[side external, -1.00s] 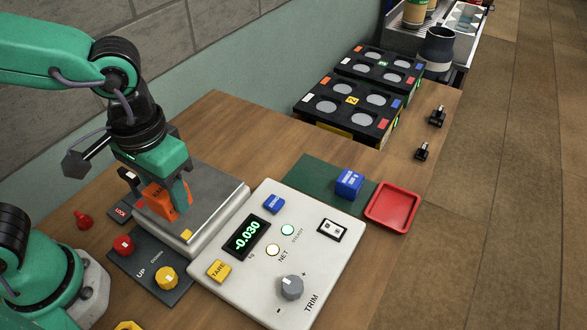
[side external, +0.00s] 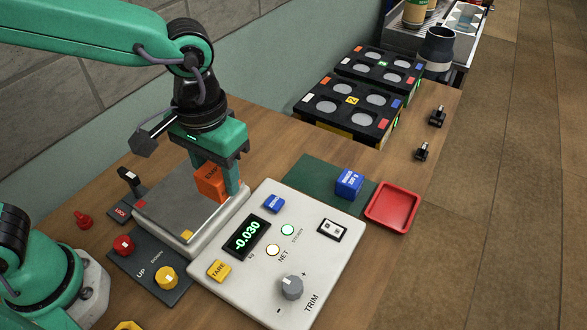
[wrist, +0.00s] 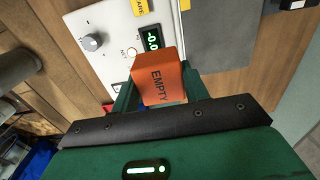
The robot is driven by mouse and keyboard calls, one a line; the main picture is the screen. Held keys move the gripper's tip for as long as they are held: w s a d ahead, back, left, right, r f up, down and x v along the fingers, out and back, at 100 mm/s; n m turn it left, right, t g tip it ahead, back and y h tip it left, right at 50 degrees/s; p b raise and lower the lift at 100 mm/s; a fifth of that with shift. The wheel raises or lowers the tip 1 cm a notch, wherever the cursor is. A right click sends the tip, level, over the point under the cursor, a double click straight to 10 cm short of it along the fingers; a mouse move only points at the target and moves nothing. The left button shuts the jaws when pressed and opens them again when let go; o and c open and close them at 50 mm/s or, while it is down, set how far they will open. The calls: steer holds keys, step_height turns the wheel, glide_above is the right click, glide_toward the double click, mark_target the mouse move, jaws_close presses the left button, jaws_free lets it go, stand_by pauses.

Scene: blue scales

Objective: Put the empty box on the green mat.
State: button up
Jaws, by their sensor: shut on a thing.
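The empty box is an orange block (side external: 211,183). In the wrist view the orange box (wrist: 160,80) shows the word EMPTY on its face. My gripper (side external: 216,188) is shut on it, with a green finger along its near right side. The box is held above the right part of the scale's grey plate (side external: 165,215). The green mat (side external: 306,178) lies on the table to the right, behind the scale's console. A blue box (side external: 349,184) stands on the mat's right part; the mat's left part is bare.
The white console (side external: 325,255) with knob and buttons lies between the scale plate and the front. A red tray (side external: 391,207) sits right of the mat. Black racks (side external: 350,105) stand behind. A dark lever (side external: 129,180) stands at the plate's left.

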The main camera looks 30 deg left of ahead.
steer(key=w+d+f, duration=0.2)
steer(key=w+d, duration=0.3)
steer(key=w, duration=0.2)
glide_above(311, 175)
step_height(311, 175, down, 13)
steer(key=shift+r, duration=0.2)
stand_by(0.3)
steer(key=shift+f, duration=0.1)
steer(key=shift+f, duration=1.9)
steer(key=shift+f, duration=0.1)
steer(key=o, duration=1)
steer(key=shift+c, duration=0.2)
